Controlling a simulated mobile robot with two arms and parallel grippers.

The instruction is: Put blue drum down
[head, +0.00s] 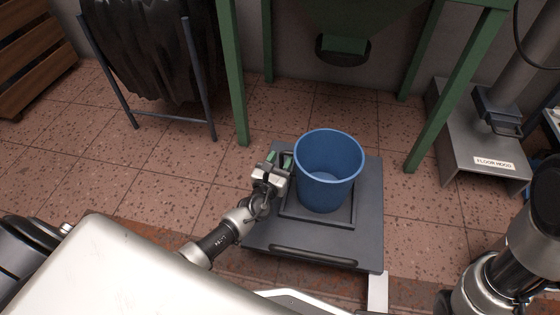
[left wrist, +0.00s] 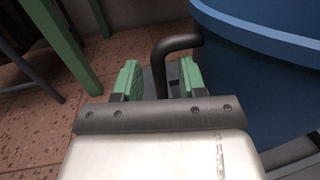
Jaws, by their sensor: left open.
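The blue drum (head: 328,170), open-topped and empty inside as far as I see, stands upright on a dark square plate (head: 288,214) of a low grey platform (head: 362,245). A dark bent handle (left wrist: 176,43) is beside the drum's wall (left wrist: 270,70) in the left wrist view. My left gripper (head: 279,159) is at the drum's left side. In the left wrist view its green-padded fingers (left wrist: 160,82) are apart, with the lower end of the handle between them. My right gripper is not in view; only part of my right arm shows at the lower right.
A green hopper frame (head: 233,75) stands behind the platform, its outlet (head: 343,50) above and behind the drum. A black bag on a stand (head: 150,45) is at the upper left. A grey floor hood (head: 475,140) is at right. Tiled floor at left is clear.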

